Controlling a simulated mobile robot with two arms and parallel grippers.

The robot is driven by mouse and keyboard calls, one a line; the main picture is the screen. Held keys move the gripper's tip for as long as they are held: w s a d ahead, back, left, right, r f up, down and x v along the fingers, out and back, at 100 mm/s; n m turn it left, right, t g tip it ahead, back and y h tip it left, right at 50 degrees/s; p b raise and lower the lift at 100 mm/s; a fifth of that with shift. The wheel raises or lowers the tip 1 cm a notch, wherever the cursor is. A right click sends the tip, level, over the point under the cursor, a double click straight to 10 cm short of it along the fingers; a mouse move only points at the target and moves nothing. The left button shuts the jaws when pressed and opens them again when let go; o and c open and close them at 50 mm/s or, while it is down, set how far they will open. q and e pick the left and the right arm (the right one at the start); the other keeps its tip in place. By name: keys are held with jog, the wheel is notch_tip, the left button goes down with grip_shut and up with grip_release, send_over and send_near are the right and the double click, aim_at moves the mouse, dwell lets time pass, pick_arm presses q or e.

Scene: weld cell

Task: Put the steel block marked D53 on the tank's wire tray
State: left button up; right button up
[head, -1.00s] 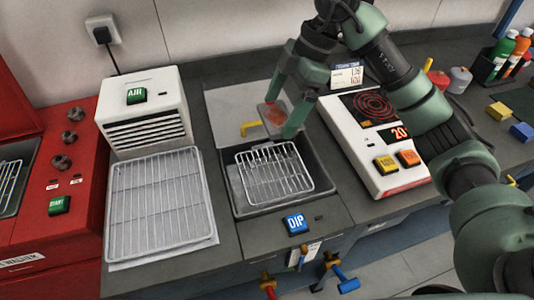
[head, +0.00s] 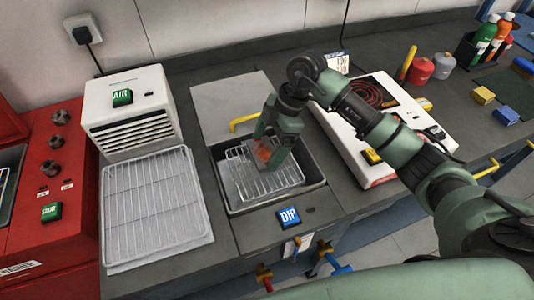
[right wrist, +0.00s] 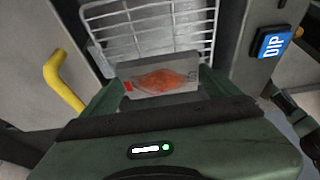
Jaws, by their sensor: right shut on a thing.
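A grey steel block (head: 264,154) with an orange-red patch on its face is held in my right gripper (head: 272,150). The right wrist view shows the block (right wrist: 158,80) between the two fingers; no D53 mark can be read. The tank (head: 318,172) is a dark basin in the bench, with a wire tray (head: 285,180) in its opening. My right gripper is shut on the block, over the back half of the tray. The wire tray also shows just beyond the block in the right wrist view (right wrist: 150,22). I cannot tell whether block and tray touch. My left gripper is out of view.
A yellow handle (head: 243,121) stands behind the tank and a blue DIP button (head: 288,216) in front. A white hotplate (head: 352,125) is to the right. A white AIR blower (head: 125,115) and an empty wire rack (head: 155,205) are to the left.

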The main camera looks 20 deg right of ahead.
aim_at(271, 149)
notch_tip(271, 149, down, 4)
jog(key=shift+r, duration=0.2)
jog(key=shift+f+p, duration=0.3)
jog(key=o, duration=1.8)
jog(key=shift+f, duration=0.2)
jog(key=b+v, duration=0.2)
jog(key=v, duration=1)
jog(key=shift+r, duration=0.2)
jog(key=shift+a, duration=0.1)
